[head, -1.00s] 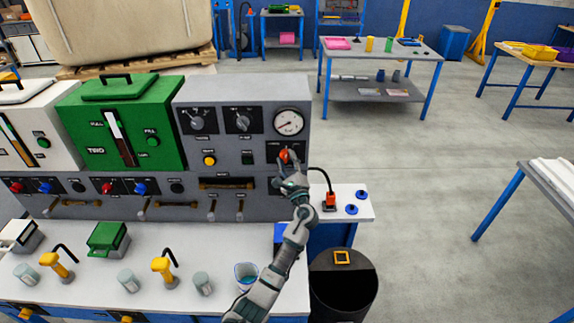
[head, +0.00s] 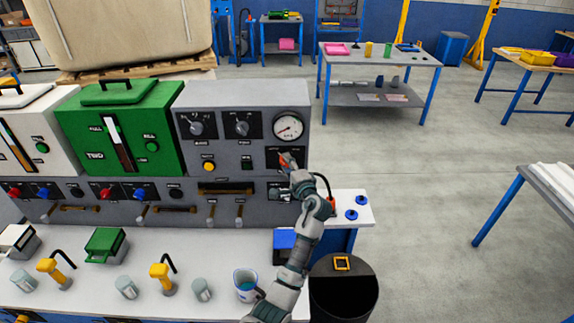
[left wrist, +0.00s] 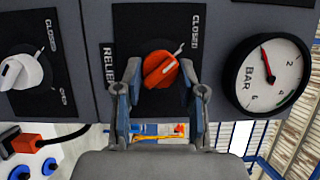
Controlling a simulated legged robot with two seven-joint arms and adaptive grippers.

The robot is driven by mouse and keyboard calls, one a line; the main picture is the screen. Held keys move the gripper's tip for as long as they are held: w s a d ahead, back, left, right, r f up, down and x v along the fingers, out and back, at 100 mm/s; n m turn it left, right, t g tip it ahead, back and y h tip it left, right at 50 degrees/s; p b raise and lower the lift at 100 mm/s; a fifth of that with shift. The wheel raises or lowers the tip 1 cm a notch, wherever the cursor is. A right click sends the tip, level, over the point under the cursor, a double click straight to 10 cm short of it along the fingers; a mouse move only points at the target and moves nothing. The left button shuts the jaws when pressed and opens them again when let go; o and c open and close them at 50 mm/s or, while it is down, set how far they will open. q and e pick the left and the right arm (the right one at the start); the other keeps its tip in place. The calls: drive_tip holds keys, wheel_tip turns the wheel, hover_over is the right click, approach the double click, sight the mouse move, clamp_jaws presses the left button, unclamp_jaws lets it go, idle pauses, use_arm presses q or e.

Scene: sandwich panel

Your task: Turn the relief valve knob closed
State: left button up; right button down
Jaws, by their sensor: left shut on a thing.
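The red-orange relief valve knob (left wrist: 161,69) sits on a black plate marked "RELIEF" and "CLOSED" in the left wrist view. Its white pointer line slants up and right, toward the "CLOSED" lettering. My left gripper (left wrist: 160,82) has a finger on each side of the knob and is shut on it. In the head view my left gripper (head: 290,168) reaches the right side of the grey panel (head: 240,93) and largely covers the knob (head: 285,159). My right gripper is not in view.
The pressure gauge (head: 288,127) is just above the knob. A white knob (left wrist: 20,72) lies beside the relief plate in the wrist view. A blue-and-white cup (head: 245,283) stands on the bench close to my forearm. A black bin (head: 343,293) stands at right.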

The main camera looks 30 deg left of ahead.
use_arm(q)
drive_tip(key=shift+d+f, duration=0.1)
drive_tip(key=shift+f, duration=0.05)
drive_tip(key=shift+w+n, duration=0.1)
drive_tip(key=shift+n, duration=0.2)
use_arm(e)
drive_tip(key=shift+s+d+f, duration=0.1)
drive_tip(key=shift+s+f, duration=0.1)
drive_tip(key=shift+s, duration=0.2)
use_arm(q)
drive_tip(key=o, duration=1.1)
drive_tip(key=shift+c, duration=0.2)
drive_tip(key=shift+o, duration=0.5)
drive_tip(key=shift+w+f, duration=0.1)
drive_tip(key=shift+w, duration=0.2)
drive_tip(key=shift+s, duration=0.15)
drive_tip(key=v, duration=1.2)
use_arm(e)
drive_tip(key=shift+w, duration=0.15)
